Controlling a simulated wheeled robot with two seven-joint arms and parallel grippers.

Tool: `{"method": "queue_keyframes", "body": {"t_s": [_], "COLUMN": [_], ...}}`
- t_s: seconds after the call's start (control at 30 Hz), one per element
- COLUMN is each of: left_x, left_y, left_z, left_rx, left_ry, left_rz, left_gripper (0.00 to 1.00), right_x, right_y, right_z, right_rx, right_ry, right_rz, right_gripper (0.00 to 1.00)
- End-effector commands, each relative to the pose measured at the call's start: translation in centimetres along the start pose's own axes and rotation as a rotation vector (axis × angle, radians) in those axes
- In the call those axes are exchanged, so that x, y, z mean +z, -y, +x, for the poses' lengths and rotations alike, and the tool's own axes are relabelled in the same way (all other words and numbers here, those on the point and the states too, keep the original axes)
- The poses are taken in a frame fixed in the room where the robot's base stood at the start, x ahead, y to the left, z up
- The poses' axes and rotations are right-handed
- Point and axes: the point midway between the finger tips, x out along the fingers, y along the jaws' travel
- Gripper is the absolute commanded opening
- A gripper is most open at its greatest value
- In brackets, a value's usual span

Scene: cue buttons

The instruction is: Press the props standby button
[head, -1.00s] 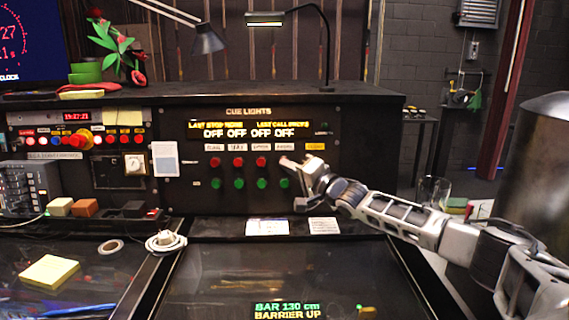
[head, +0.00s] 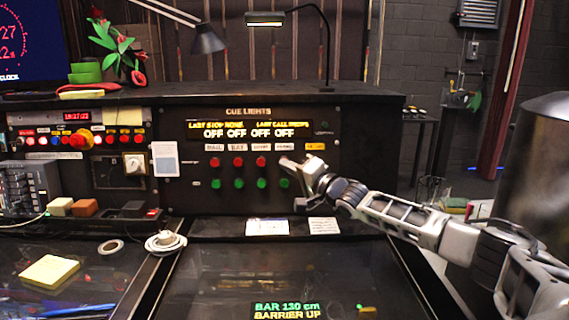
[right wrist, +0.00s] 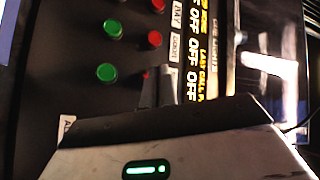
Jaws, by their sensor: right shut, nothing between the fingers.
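The cue lights panel (head: 310,180) has a row of red buttons above a row of green buttons. Three red buttons show, the rightmost at its right end (head: 261,161); the place of a fourth is covered by my right gripper (head: 284,161). The small labels above are too blurred to tell which is props. My right gripper is shut and empty, its tips at the fourth column of the upper row; I cannot tell if they touch. The right wrist view shows a red button (right wrist: 155,38), green buttons (right wrist: 106,72) and a sliver of red by the gripper's edge. My left gripper is not in view.
The display above the buttons (head: 250,130) reads OFF in every column. A second panel with lit buttons (head: 78,139) is at the left. A desk lamp (head: 265,18) stands on top of the console. Paper cards (head: 267,227) lie below the panel.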

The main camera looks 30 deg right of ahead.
Motion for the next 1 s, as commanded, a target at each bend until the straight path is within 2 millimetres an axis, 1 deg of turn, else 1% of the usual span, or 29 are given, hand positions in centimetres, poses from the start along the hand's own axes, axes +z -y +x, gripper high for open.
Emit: {"method": "queue_keyframes", "body": {"t_s": [0.37,0.63,1.0], "left_x": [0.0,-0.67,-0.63], "left_y": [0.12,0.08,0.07], "left_z": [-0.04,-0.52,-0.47], "left_rx": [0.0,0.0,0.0], "left_ry": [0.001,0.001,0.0], "left_rz": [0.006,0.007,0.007], "left_gripper": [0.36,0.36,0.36], "right_x": [-0.03,-0.49,-0.45], "right_y": [0.01,-0.24,-0.43], "right_z": [0.02,0.57,0.61], "right_rx": [0.0,0.0,0.0], "right_ry": [0.0,-0.001,0.0], "right_rz": [0.0,-0.001,0.0], "right_gripper": [0.0,0.0,0.0]}}
